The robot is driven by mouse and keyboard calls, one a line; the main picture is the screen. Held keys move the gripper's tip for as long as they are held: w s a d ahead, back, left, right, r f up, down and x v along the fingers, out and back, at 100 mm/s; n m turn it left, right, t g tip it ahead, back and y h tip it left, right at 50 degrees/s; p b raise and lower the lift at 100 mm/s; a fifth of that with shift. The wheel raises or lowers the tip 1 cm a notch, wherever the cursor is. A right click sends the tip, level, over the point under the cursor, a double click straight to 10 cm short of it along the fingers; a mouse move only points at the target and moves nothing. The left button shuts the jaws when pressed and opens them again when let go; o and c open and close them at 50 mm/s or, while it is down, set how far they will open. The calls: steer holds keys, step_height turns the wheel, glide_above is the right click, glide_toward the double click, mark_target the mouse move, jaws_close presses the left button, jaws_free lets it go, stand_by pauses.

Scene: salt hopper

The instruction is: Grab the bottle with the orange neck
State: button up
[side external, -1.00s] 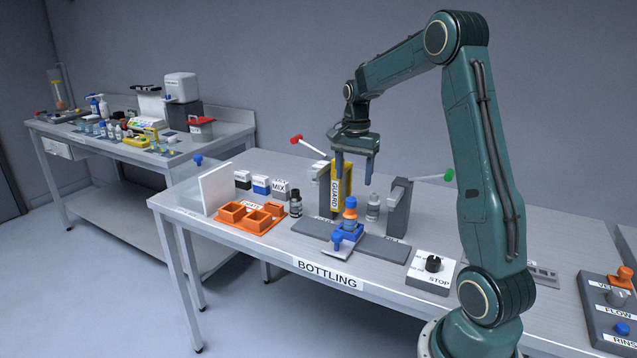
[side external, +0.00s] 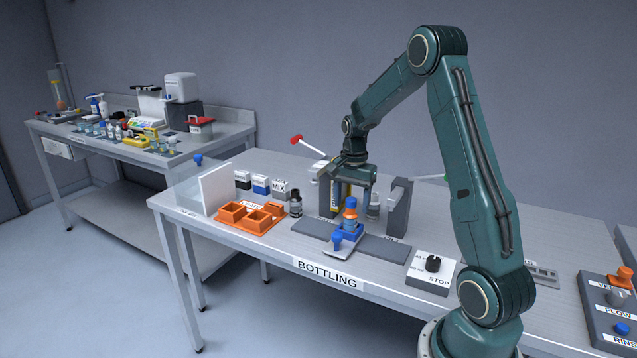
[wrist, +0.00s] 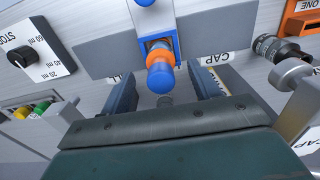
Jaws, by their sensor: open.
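The bottle with the orange neck (side external: 350,213) stands upright in a blue holder (side external: 347,236) on the bottling bench, with a blue top above its orange band. My gripper (side external: 351,199) points down over it, open, with one finger on each side near the bottle's top. In the wrist view, the orange neck (wrist: 159,58) and round blue top show just beyond and between the fingertips (wrist: 163,84). The fingers look apart from the bottle, with nothing held between them.
A grey bottle (side external: 374,205) and a grey post (side external: 398,208) stand close on the right. A yellow guard and another post are partly hidden behind my gripper. A dark bottle (side external: 296,204) and orange tray (side external: 232,222) are at left; a dial box (side external: 431,272) is at right.

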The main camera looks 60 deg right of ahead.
mark_target(350, 214)
steer(key=shift+w+a+f, duration=0.1)
steer(key=shift+f, duration=2.05)
steer(key=c, duration=1.1)
